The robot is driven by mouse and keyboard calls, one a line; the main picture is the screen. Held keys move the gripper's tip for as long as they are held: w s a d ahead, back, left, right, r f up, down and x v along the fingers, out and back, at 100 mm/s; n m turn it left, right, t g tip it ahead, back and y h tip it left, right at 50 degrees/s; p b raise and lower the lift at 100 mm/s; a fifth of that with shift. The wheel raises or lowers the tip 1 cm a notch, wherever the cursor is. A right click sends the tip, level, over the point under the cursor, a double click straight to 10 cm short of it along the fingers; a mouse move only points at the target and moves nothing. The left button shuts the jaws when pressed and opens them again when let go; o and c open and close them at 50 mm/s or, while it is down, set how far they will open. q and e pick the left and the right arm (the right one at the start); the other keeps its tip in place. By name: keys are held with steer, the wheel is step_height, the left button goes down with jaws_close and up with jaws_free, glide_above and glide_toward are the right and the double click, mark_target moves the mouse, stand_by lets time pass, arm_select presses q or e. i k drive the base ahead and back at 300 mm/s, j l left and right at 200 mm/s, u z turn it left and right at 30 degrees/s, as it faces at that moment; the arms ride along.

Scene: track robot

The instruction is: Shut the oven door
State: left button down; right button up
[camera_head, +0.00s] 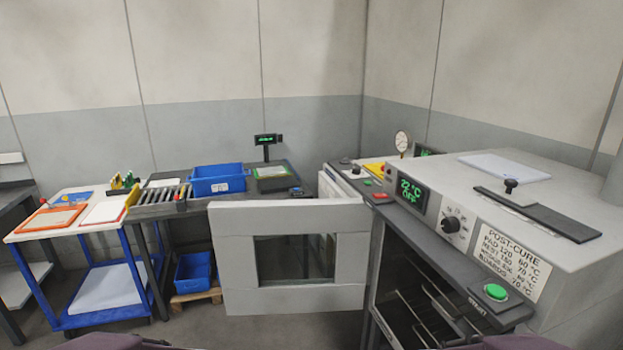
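The oven (565,245) is a light grey box at the right, with a dark front and racks (425,310) visible inside. Its door (225,260) is a pale grey panel with a square window, standing wide open to the left of the oven opening and facing me. The door's right edge is close to the oven's far front edge. The display (412,194) reads 72 °C OFF, beside a round knob (451,224). Neither gripper is in view; only parts of my own arms show at the bottom edge.
A green button (495,292) sits on the oven's near front corner. Behind the door is a dark bench with a blue bin (218,180). A blue-framed cart (88,325) stands at the left. Another blue bin (194,272) is on a low pallet. Floor is clear in front of the door.

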mark_target(235, 225)
steer(key=i+j+z, duration=0.4)
steer(key=j, duration=0.3)
steer(key=i+j+z, duration=0.1)
steer(key=j+z, duration=0.35)
steer(key=j, duration=0.25)
steer(key=j+z, duration=0.4)
steer(key=j, duration=0.35)
steer(key=j+z, duration=0.45)
steer(key=j, duration=0.4)
steer(key=i+j+z, duration=0.1)
steer(key=j+z, duration=0.2)
steer(key=j, duration=0.2)
steer(key=j+z, duration=0.25)
steer(key=j, duration=0.25)
steer(key=j+z, duration=0.3)
steer(key=j, duration=0.2)
steer(key=j+z, duration=0.3)
steer(key=j, duration=0.2)
steer(key=k+j+z, duration=0.25)
steer(key=j, duration=0.2)
steer(key=k+j+z, duration=0.1)
steer(key=j+z, duration=0.2)
steer(key=j, duration=0.2)
